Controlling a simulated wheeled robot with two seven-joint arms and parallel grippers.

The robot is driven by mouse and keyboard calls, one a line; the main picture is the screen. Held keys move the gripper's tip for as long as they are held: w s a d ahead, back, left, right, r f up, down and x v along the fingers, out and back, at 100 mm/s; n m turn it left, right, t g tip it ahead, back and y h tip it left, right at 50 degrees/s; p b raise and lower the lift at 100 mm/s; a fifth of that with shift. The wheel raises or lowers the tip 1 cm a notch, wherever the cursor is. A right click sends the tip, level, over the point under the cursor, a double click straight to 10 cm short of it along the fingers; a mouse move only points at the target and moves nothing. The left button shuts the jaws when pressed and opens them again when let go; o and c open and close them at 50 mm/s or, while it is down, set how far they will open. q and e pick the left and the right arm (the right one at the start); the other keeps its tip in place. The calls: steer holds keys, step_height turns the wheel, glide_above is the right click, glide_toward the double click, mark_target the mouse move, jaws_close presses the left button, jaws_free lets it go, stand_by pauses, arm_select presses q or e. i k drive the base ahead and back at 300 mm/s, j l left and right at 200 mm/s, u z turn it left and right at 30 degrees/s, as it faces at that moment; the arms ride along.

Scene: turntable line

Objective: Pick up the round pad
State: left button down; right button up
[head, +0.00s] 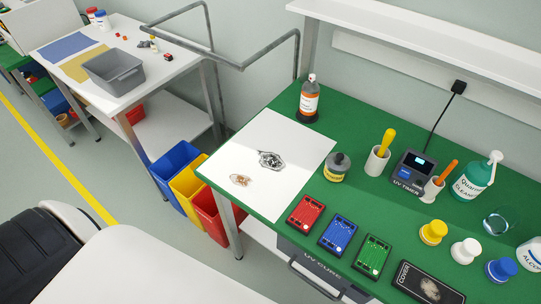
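On the green workbench, a dark round disc (300,116) shows under a brown bottle with an orange label (310,97); it may be the round pad, but I cannot tell for sure. The bottle stands upright on it and hides most of it. On the white sheet (262,195) lie a black-and-white patterned flat piece (271,160) and a smaller brownish clear piece (240,180). Neither of my grippers is in view.
Red (305,213), blue (338,233) and green boards (373,255) lie along the bench front. Colored bins (175,165) stand left of the bench.

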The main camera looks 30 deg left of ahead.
mark_target(499, 272)
steer(key=z, duration=1.25)
steer(key=u, duration=1.65)
steer(key=z, duration=1.65)
